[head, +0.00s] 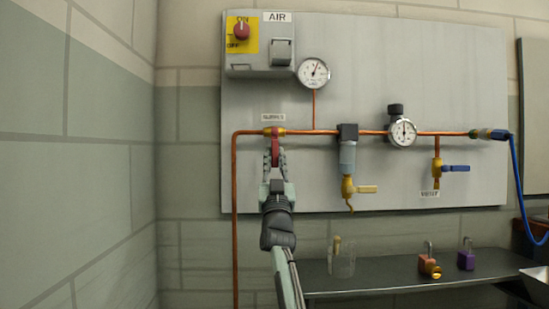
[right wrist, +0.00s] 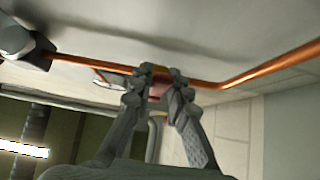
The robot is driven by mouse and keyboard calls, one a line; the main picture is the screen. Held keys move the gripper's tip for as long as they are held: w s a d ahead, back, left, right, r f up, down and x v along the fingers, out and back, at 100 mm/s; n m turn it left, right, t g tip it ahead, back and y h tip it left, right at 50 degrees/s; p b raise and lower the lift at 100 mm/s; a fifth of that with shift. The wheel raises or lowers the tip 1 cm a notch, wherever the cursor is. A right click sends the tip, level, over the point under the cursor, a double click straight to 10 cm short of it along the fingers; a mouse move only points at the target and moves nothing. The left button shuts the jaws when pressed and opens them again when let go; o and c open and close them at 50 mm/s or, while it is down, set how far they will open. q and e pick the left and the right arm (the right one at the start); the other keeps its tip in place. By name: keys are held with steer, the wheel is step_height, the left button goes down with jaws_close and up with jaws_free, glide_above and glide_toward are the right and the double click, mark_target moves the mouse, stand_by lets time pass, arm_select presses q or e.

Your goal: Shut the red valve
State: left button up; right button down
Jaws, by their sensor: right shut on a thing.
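The red valve (head: 275,147) sits on the copper pipe at the left of the grey panel, under a small label. Its red handle points down from the brass body (head: 273,131), across the line of the horizontal pipe. My right gripper (head: 275,160) reaches up from below and is shut on the handle's lower part. In the right wrist view the fingers (right wrist: 160,76) close around the handle, with a bit of red (right wrist: 157,91) showing between them. The rest of the handle is hidden by the fingers there. My left gripper is not in view.
The copper pipe (head: 234,200) drops at the left. A gauge (head: 314,73), a filter (head: 347,155), a second gauge (head: 402,132) and a blue-handled valve (head: 455,168) are to the right. A dark shelf (head: 385,275) with padlocks stands below.

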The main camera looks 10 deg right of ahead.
steer(key=shift+a, duration=0.1)
steer(key=c, duration=1.4)
jaws_free()
steer(key=shift+c, duration=0.2)
steer(key=v, duration=1.2)
